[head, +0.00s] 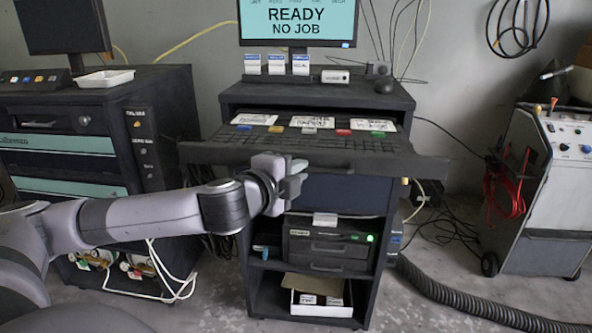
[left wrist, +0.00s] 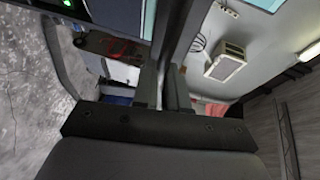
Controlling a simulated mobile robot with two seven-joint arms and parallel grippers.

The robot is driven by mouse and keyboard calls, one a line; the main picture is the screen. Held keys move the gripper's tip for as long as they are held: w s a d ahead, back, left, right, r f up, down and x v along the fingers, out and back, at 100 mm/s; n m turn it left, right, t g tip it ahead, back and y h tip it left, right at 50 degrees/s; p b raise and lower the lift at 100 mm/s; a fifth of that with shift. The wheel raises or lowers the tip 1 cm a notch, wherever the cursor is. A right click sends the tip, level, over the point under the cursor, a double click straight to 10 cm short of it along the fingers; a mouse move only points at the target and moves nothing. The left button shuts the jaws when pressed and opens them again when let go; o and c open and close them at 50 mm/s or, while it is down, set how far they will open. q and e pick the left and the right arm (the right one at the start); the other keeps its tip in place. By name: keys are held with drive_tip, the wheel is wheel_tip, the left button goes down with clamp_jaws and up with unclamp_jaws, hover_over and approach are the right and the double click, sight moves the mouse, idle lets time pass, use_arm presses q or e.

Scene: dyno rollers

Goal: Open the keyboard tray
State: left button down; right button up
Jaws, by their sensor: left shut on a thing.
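The keyboard tray (head: 425,166) is a dark flat shelf that sticks out from the front of the dark cabinet, below the monitor. A black keyboard (head: 310,140) lies on it, with cards and coloured tabs behind the keys. My left gripper (head: 296,172) is at the tray's front edge, left of its middle, and is shut on that edge. In the left wrist view the two fingers of my left gripper (left wrist: 160,88) close on a dark bar-like edge (left wrist: 180,35). The exact contact is partly hidden in the head view. My right gripper is out of view.
The monitor (head: 298,22) reads READY NO JOB. Below the tray, open shelves hold a device with a green light (head: 335,248) and a box (head: 318,295). A wheeled machine (head: 560,190) stands right, another cabinet (head: 90,130) left. A thick hose (head: 480,308) lies on the floor.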

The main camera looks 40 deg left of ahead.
use_arm(q)
drive_tip(key=c, duration=1.2)
unclamp_jaws()
drive_tip(key=shift+s, duration=0.1)
drive_tip(key=shift+p+v, duration=1.7)
drive_tip(key=shift+v, duration=1.75)
